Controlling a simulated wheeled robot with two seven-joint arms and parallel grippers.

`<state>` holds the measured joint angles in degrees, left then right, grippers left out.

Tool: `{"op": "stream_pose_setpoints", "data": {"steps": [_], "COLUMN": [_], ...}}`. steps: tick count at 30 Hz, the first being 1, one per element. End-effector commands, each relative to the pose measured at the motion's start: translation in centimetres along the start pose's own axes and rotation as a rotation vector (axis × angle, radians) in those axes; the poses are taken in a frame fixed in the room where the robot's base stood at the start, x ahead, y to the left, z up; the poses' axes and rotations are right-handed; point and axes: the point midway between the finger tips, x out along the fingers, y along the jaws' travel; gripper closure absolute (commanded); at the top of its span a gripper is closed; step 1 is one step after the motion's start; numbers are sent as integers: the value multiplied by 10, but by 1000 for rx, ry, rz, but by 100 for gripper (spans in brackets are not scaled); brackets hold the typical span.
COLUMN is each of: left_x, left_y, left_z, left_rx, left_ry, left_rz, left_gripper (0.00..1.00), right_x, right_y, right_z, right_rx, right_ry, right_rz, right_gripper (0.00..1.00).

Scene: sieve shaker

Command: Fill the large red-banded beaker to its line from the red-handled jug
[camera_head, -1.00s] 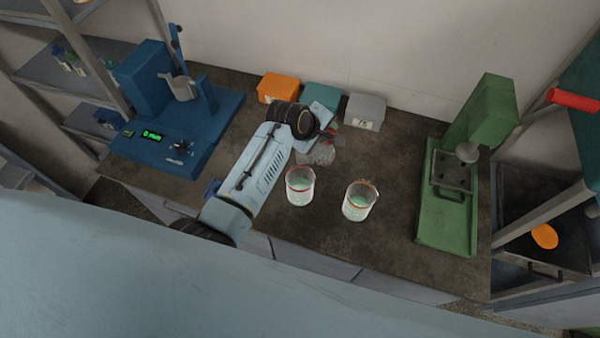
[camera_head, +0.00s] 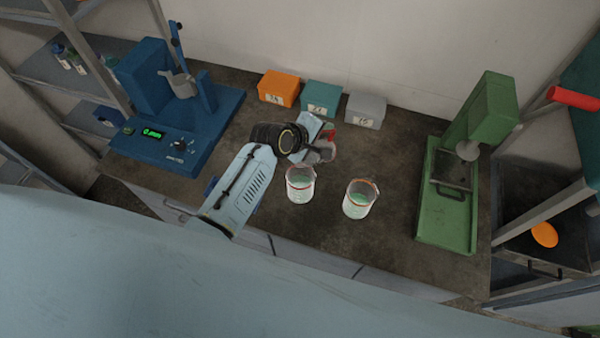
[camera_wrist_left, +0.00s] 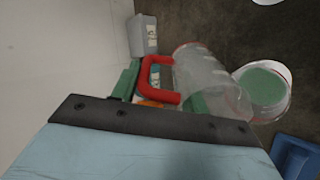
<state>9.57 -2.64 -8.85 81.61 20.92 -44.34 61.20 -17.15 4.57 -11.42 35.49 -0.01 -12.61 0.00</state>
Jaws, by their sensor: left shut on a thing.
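The jug is clear with a red handle (camera_head: 330,133); its body (camera_wrist_left: 205,75) shows large in the left wrist view. My left gripper (camera_head: 319,146) is shut on the handle and holds the jug just behind the left beaker. The left beaker (camera_head: 300,185) is clear with a red band and holds pale green contents; a beaker with green contents (camera_wrist_left: 264,88) shows beside the jug in the left wrist view. The right beaker (camera_head: 360,199) has an orange-red rim and green contents. I cannot tell the exact levels or any falling stream. My right gripper is not in view.
Orange (camera_head: 279,88), teal (camera_head: 321,96) and grey (camera_head: 365,110) boxes stand along the wall. A blue machine (camera_head: 150,80) with a lit display is at left, a green press (camera_head: 488,110) at right. The bench between the right beaker and the press is clear.

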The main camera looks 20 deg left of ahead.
Motion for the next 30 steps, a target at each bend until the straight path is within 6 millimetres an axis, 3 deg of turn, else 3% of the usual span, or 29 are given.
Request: {"op": "stream_pose_setpoints", "data": {"steps": [30], "left_x": [-2], "left_y": [-2], "left_z": [0], "left_rx": [1], "left_ry": [-1], "left_rz": [54], "left_gripper": [94], "right_x": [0], "right_y": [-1], "right_z": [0], "right_rx": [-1], "right_ry": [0], "right_rz": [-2], "right_gripper": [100]}}
